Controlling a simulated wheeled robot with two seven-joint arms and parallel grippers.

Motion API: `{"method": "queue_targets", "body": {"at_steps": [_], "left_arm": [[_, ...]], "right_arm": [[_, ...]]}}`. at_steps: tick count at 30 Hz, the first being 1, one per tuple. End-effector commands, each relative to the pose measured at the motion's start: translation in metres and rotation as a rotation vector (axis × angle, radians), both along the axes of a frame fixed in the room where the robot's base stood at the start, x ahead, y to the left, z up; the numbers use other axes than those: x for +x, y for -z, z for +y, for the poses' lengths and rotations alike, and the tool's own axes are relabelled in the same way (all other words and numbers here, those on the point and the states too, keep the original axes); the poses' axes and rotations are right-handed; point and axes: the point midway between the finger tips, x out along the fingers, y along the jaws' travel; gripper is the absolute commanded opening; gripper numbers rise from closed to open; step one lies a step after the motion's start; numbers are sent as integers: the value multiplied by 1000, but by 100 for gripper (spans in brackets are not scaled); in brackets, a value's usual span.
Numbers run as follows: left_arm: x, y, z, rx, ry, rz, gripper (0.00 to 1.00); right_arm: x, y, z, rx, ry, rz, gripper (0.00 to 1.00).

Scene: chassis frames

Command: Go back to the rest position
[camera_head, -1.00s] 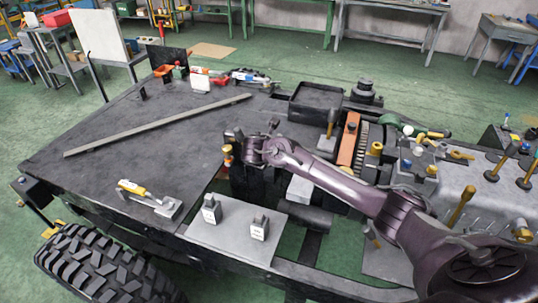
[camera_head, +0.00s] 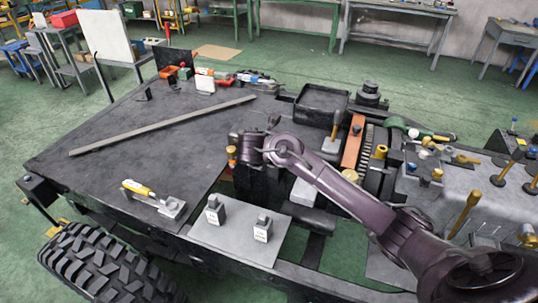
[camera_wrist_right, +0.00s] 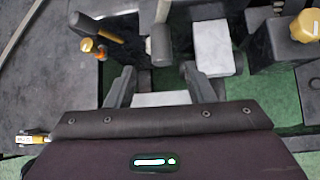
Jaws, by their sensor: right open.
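My right arm (camera_head: 330,185) is purple and reaches in from the lower right over the dark chassis frame (camera_head: 65,175). Its wrist is above the middle of the frame, left of the orange-brown bar. In the right wrist view my right gripper (camera_wrist_right: 158,84) is open, its two dark fingers apart. Nothing is held between them; a pale surface and green floor show below. In the head view its fingers are hidden or too dark to make out. My left gripper is not in view.
A grey plate (camera_head: 232,250) with two small dark blocks lies in front. A long grey bar (camera_head: 165,125) crosses the frame. A black tray (camera_head: 320,103), an orange-brown bar (camera_head: 352,145) and a grey engine block (camera_head: 450,185) with yellow-topped parts stand near my arm.

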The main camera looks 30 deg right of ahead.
Motion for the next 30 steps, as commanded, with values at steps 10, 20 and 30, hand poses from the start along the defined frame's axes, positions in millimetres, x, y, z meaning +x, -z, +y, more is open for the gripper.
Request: {"method": "queue_targets", "body": {"at_steps": [10,20,30], "left_arm": [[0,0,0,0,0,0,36],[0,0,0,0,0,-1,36],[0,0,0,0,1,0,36]], "right_arm": [[-7,8,10,43,19,-13,49],[-125,71,108,665,514,-151,49],[-230,74,127,1089,1226,-247,49]]}}
